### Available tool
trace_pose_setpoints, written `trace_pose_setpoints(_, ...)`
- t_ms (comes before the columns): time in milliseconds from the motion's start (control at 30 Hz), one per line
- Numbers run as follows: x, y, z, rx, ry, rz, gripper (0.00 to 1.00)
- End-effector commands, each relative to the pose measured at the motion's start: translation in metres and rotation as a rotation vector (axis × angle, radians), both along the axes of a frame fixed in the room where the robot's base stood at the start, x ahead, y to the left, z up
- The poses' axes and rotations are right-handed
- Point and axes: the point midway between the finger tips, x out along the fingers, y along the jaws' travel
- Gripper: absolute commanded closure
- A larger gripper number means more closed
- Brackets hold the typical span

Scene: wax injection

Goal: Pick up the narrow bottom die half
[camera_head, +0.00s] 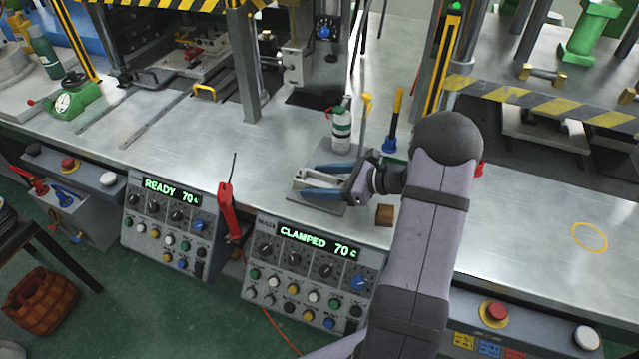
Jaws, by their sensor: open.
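My gripper (311,180) has two blue fingers and points left over the front part of the steel bench. Its fingers are spread apart. A small light-grey metal piece (302,179), which looks like the narrow bottom die half, lies between and beside the fingertips, low on a flat grey plate (326,207). I cannot tell whether the fingers touch it. The fingers and wrist hide part of it.
A white and green bottle (341,130) stands just behind the gripper. A small brown block (385,214) lies at its right. Control boxes reading READY (165,225) and CLAMPED (310,270) hang at the bench front. Bench (540,215) is clear at right.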

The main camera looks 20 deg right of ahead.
Motion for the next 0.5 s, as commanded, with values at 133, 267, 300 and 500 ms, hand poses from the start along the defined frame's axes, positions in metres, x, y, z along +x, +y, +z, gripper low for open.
trace_pose_setpoints(133, -0.0001, -0.0001, 0.0001, 0.0, 0.0, 0.0, 0.69)
trace_pose_setpoints(267, 0.0003, -0.0003, 0.0014, 0.0, -0.003, 0.001, 0.96)
trace_pose_setpoints(300, 0.0003, -0.0003, 0.0014, 0.0, -0.003, 0.001, 0.96)
trace_pose_setpoints(500, 0.0003, -0.0003, 0.0024, 0.0, -0.003, 0.001, 0.96)
